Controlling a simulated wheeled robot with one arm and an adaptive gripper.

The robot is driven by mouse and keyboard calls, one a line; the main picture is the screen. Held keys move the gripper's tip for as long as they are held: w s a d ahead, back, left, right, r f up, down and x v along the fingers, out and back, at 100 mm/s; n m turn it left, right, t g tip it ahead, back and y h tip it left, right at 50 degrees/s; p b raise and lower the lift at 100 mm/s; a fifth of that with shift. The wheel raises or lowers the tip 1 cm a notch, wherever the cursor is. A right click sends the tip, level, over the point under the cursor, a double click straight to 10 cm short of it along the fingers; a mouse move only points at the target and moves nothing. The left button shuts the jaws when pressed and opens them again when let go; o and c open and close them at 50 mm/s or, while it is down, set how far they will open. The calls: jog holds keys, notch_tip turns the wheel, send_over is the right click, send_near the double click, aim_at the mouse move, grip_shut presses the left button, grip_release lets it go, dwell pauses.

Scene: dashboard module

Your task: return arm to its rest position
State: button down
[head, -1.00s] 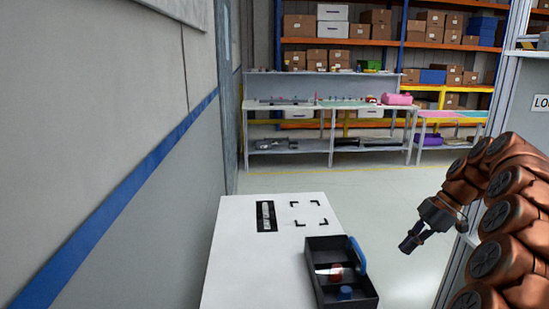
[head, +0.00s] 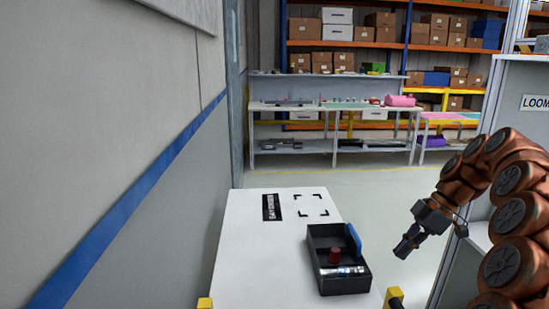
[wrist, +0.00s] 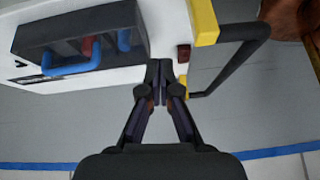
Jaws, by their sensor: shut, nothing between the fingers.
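My gripper (head: 408,242) hangs at the end of my bent copper-coloured arm, right of the white table (head: 240,240) in the head view. In the wrist view my gripper (wrist: 161,98) shows its two fingers together, with nothing between them. It is apart from the table and its contents. A black tray (head: 322,280) with a blue handle (head: 353,240) sits on the table. It holds a red object (head: 335,255) and a shiny item near its front wall. The tray also shows in the wrist view (wrist: 118,20).
The table has a black label strip (head: 271,207) and black corner marks (head: 311,205). Yellow corner pieces (head: 205,303) and a black bar are at its near edge. A grey wall (head: 110,120) stands left, a panel marked "LOOM" (head: 510,100) right. Open floor lies beyond the table.

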jog(key=s+a+r+m+h, duration=0.1)
jog(key=s+a+m, duration=0.1)
jog(key=s+a, duration=0.2)
jog(key=s+a+r+m+h+p, duration=0.1)
jog(key=s+a+m, duration=0.1)
jog(key=s+a, duration=0.3)
jog(key=s+a+r+m+g+p, duration=0.1)
jog(key=s+a+m, duration=0.2)
jog(key=s, duration=0.3)
jog(key=shift+s+a+h, duration=0.2)
jog(key=shift+a+h, duration=0.2)
jog(key=shift+a, duration=0.4)
jog(key=s+f+m+h, duration=0.1)
jog(key=s+f+m, duration=0.1)
jog(key=s, duration=0.4)
jog(key=s+f+m+h+p, duration=0.1)
jog(key=s+f+m, duration=0.1)
jog(key=s+m, duration=0.3)
jog(key=s+d+f+m+h+p, duration=0.1)
jog(key=s+f+m, duration=0.2)
jog(key=s, duration=0.5)
jog(key=shift+s+m+h, duration=0.3)
jog(key=shift+s, duration=0.05)
jog(key=shift+d+r, duration=0.1)
